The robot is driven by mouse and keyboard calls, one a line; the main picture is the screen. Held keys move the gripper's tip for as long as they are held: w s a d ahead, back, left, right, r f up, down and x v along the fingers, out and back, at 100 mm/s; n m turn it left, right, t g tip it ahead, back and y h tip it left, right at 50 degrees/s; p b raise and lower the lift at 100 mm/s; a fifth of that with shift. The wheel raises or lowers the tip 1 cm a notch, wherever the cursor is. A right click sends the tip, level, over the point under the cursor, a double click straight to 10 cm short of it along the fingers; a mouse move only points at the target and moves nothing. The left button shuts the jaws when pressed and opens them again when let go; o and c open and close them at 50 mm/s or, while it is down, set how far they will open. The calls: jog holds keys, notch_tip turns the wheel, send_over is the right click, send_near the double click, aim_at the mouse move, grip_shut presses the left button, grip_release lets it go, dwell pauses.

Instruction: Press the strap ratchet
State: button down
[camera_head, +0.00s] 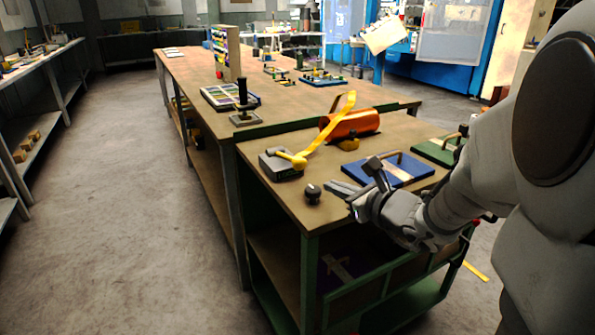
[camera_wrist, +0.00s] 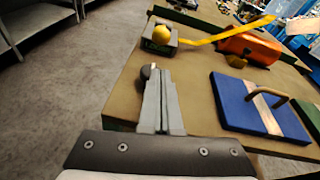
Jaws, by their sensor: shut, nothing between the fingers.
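The strap ratchet (camera_head: 280,166) is a grey box-like block with a yellow round-ended part on top. It sits at the near left of the bench and shows at the top of the wrist view (camera_wrist: 158,42). A yellow strap (camera_head: 325,133) runs from it up past an orange cylinder (camera_head: 352,123). My gripper (camera_head: 338,187) is shut and empty, above the near edge of the bench. In the wrist view its fingers (camera_wrist: 157,80) lie together and point toward the ratchet, with a clear gap between.
A small dark knob (camera_head: 312,193) stands just left of my fingertips. A blue board (camera_head: 385,172) with a handle lies to the right, a green board (camera_head: 436,150) beyond it. A yellow-based piece (camera_head: 348,144) sits before the cylinder. The long bench (camera_head: 300,98) extends behind.

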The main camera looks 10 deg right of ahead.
jog(key=b+x, duration=0.2)
jog(key=x, duration=0.8)
jog(key=shift+b, duration=0.35)
jog(key=shift+r+p, duration=0.2)
jog(key=shift+p, duration=0.1)
